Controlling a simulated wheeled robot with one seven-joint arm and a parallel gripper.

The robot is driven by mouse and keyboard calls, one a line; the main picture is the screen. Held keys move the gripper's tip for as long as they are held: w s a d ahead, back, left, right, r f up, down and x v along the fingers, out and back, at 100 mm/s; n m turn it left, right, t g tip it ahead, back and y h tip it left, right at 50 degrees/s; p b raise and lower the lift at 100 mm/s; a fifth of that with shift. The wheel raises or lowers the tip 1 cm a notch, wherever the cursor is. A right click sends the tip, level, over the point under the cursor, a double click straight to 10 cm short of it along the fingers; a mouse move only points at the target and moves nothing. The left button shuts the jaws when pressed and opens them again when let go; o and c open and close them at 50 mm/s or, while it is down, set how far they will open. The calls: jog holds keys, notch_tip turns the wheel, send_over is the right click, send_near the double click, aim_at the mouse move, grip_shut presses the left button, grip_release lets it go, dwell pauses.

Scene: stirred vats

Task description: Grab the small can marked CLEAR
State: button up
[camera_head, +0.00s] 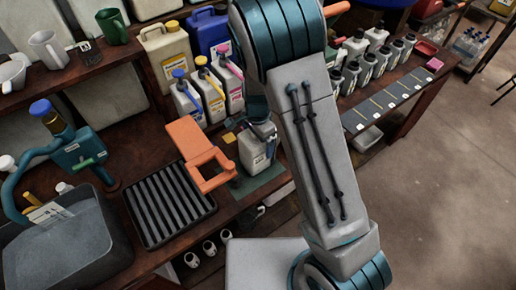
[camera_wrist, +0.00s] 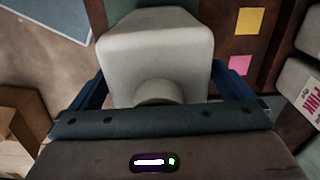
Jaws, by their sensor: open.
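A small pale grey can (camera_head: 252,153) with a white label stands on a green mat (camera_head: 262,184) in the head view. Its label is too small to read. My gripper (camera_head: 262,130) is at the top of this can, partly behind my arm. In the wrist view a pale can (camera_wrist: 155,50) with a round neck lies between the two dark blue fingers of my gripper (camera_wrist: 160,85). The fingers are open, one on each side of it. Its label does not show there, so I cannot tell if it reads CLEAR.
An orange bracket (camera_head: 200,153) stands just left of the can. A black ribbed tray (camera_head: 168,206) and a grey basin (camera_head: 65,245) lie further left. Jugs with coloured caps (camera_head: 213,95) stand behind. A can marked PINK (camera_wrist: 308,98) is right in the wrist view.

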jog(key=c, duration=1.3)
